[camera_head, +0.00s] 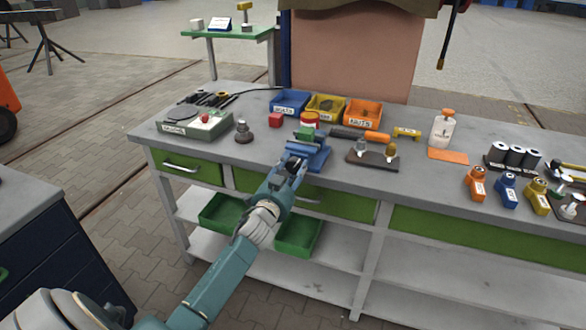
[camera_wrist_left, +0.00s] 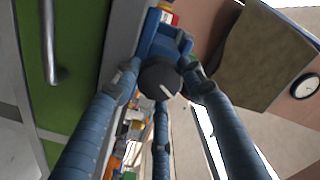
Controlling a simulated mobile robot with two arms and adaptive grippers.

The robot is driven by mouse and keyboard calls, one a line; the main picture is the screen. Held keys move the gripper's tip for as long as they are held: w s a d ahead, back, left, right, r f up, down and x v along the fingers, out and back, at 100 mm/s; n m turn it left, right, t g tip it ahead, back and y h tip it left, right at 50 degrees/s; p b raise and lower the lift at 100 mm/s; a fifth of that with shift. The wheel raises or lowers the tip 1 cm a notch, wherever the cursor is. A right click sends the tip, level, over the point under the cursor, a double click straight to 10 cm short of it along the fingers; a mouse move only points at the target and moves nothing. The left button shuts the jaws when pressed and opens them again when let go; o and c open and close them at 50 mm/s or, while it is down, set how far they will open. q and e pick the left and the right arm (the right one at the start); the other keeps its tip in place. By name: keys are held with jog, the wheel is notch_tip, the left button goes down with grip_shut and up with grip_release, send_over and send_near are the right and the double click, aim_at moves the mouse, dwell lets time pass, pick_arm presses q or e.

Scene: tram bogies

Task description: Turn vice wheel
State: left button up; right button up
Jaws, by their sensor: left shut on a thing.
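The blue vice (camera_head: 313,154) stands at the front edge of the grey workbench, with a green block between its jaws. In the left wrist view its dark round wheel (camera_wrist_left: 160,79) with a white line on its face sits in front of the blue vice body (camera_wrist_left: 165,42). My left gripper (camera_head: 294,164) reaches the front of the vice from below left. Its blue fingers are around the wheel, one on either side and another below, shut on it. In the head view the gripper hides the wheel. My right gripper is not in view.
Blue (camera_head: 290,102), yellow (camera_head: 326,106) and orange (camera_head: 363,112) bins stand behind the vice. Green drawers (camera_head: 187,168) and open green trays (camera_head: 299,237) lie below the bench top.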

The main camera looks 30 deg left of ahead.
pick_arm(q)
jog(key=shift+w+r+m, duration=0.15)
jog(key=shift+r+m, duration=0.4)
jog(key=shift+m, duration=0.55)
jog(key=shift+d, duration=0.1)
jog(key=o, duration=0.9)
jog(key=shift+o, duration=1.3)
jog(key=shift+d, duration=0.1)
jog(key=shift+d+f, duration=0.1)
jog(key=shift+f, duration=0.1)
jog(key=shift+f, duration=0.1)
